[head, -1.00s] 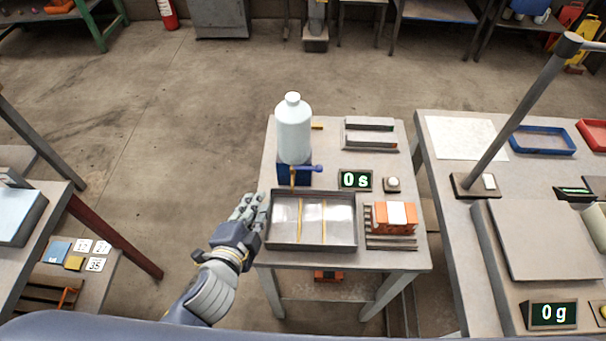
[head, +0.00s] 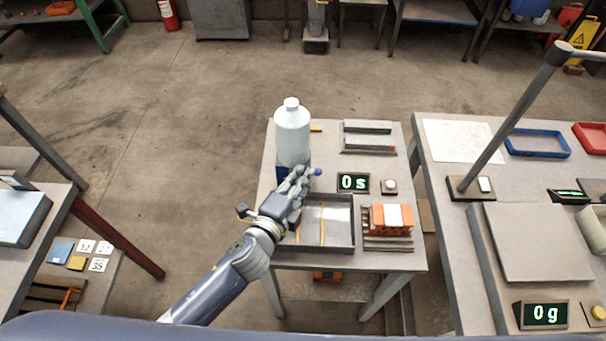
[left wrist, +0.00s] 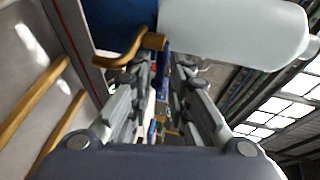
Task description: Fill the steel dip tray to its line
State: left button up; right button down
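The steel dip tray (head: 345,247) lies at the table's front left, with brass strips (head: 323,222) across it; it also shows at the left of the left wrist view (left wrist: 18,70). I cannot make out liquid in it. A pale bottle (head: 292,130) stands on a blue block behind the tray. A brass spout (left wrist: 128,50) and a blue tap lever (left wrist: 163,65) are under the bottle. My left gripper (head: 303,178) is at the tap, above the tray's back left. Its fingers are apart, with the lever between or just beyond them. My right gripper is out of view.
An orange hollow brick (head: 391,219) sits on a slatted rack right of the tray. A timer (head: 353,182) reading 0 s and a button (head: 390,186) stand behind it. A second table (head: 465,190) with a scale is at the right.

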pick_arm(q)
jog(key=shift+w+d+f, duration=0.1)
jog(key=shift+w+d, duration=0.1)
jog(key=shift+w, duration=0.25)
grip_shut()
